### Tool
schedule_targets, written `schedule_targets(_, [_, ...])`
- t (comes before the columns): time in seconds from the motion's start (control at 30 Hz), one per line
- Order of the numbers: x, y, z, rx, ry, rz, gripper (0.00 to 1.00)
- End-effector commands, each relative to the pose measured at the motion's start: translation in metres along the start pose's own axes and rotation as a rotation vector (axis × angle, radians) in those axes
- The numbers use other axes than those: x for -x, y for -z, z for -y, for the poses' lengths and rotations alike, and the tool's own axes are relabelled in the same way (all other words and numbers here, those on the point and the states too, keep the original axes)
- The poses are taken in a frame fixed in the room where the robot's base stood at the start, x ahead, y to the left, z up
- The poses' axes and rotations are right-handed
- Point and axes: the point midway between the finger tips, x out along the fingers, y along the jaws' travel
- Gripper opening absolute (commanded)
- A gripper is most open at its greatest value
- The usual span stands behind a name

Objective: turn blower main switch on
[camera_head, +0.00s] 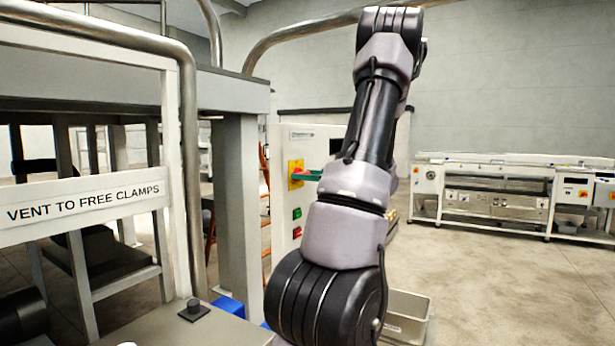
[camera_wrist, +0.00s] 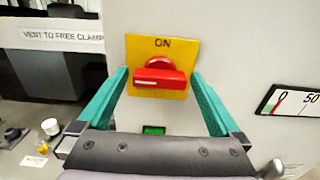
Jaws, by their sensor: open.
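The main switch is a red rotary knob (camera_wrist: 158,77) on a yellow plate (camera_wrist: 185,50) marked ON at the top. Its bar lies roughly level, with a white mark toward the left. My gripper (camera_wrist: 160,73) is open, with one teal finger on each side of the knob. I see no clear contact between the fingers and the knob. In the head view the yellow plate (camera_head: 295,167) shows on the pale control panel (camera_head: 283,150); a teal finger reaches it, and my arm hides most of the gripper.
Below the switch are a green button (camera_head: 297,213) and a red button (camera_head: 297,232). A dial gauge (camera_wrist: 293,101) is right of the switch. A frame labelled VENT TO FREE CLAMPS (camera_head: 85,205) stands at left. A grey bin (camera_head: 408,305) sits on the floor.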

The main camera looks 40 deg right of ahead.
Motion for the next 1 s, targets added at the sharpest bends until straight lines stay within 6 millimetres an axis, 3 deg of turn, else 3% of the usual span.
schedule_targets(0.2, [-0.0003,0.0001,0.0001,0.000,0.000,0.000,1.00])
schedule_targets(0.27, [-0.0002,0.0001,0.0001,0.000,0.000,0.000,0.81])
schedule_targets(0.4, [-0.0001,0.0001,0.0001,0.000,0.001,0.000,0.27])
schedule_targets(0.43, [0.0000,0.0001,0.0001,0.000,0.001,0.000,0.24])
schedule_targets(0.77, [-0.0003,0.0003,0.0000,-0.053,0.000,-0.002,0.24])
schedule_targets(1.0, [-0.0006,0.0003,0.0000,-0.207,-0.001,-0.002,0.24])
